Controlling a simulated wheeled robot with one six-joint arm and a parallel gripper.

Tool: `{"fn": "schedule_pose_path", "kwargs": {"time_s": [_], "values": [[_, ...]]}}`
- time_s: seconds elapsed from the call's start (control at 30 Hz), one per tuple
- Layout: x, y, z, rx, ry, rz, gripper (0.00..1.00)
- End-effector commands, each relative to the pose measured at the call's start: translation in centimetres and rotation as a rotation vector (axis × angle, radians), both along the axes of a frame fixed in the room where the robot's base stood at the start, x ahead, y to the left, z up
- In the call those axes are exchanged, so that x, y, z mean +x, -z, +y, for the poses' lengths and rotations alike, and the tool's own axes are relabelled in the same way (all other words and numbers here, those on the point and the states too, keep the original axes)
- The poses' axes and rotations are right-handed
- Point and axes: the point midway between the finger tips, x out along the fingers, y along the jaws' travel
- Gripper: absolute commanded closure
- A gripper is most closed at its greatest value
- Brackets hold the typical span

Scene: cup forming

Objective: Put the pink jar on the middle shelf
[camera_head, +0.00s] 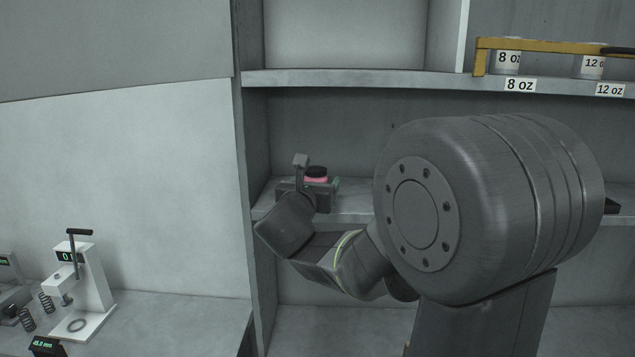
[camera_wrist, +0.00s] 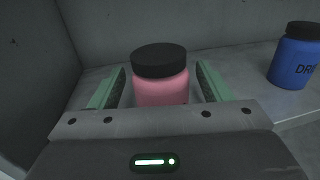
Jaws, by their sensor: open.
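The pink jar (camera_wrist: 160,90) with a black lid stands upright on the middle shelf (camera_head: 352,207). In the wrist view it sits between the two green-padded fingers of my gripper (camera_wrist: 158,88), with a small gap at each side. My gripper is open around it. In the head view the jar (camera_head: 316,176) shows only its lid and a pink band behind my gripper. Its base is hidden by the gripper body in both views.
A blue jar (camera_wrist: 294,58) with a black lid stands to the right on the same shelf. The shelf's left side wall (camera_wrist: 35,75) is close by. Cups labelled 8 oz (camera_head: 508,60) and 12 oz (camera_head: 592,66) stand on the shelf above. A bench with a small press (camera_head: 85,285) is at the left.

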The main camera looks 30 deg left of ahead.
Motion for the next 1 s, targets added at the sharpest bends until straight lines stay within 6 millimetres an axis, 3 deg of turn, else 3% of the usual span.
{"fn": "schedule_pose_path", "kwargs": {"time_s": [0.2,0.4,0.63,1.0], "values": [[-5.0,0.2,-1.5,0.002,-0.005,-0.002,0.29],[-8.1,0.1,-2.5,0.002,-0.003,0.0,0.29],[-9.5,0.0,-3.1,0.0,0.0,-0.001,0.29],[-9.6,0.0,-3.2,-0.001,0.001,0.0,0.29]]}}
